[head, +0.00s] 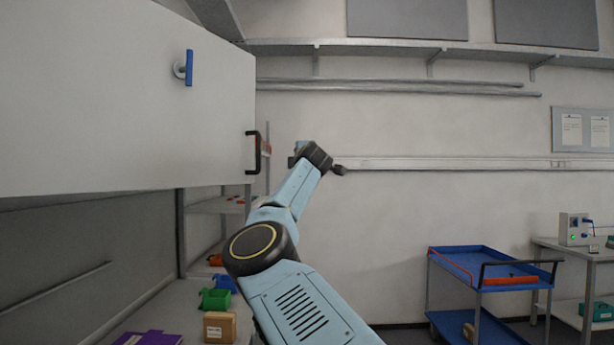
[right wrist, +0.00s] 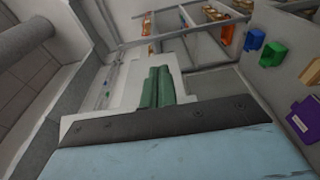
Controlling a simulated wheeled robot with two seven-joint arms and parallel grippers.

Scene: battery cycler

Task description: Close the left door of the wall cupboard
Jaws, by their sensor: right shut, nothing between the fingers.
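A large white door panel (head: 110,100) of the wall cupboard fills the upper left of the head view. It has a black bar handle (head: 254,152) at its right edge and a blue hook-like handle (head: 189,68) higher up. How far the door stands open is unclear. My right arm reaches up from the bottom middle, its wrist just right of the black handle and apart from it in the picture. The fingers are hard to make out there. In the right wrist view my right gripper (right wrist: 157,87) shows its green fingers together, with nothing between them. My left gripper is out of view.
Below the panel is a bench with a cardboard box (head: 220,327), green bin (head: 215,298) and purple item (head: 147,339). A shelf rack (head: 215,205) stands behind. A blue trolley (head: 470,267) is at right.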

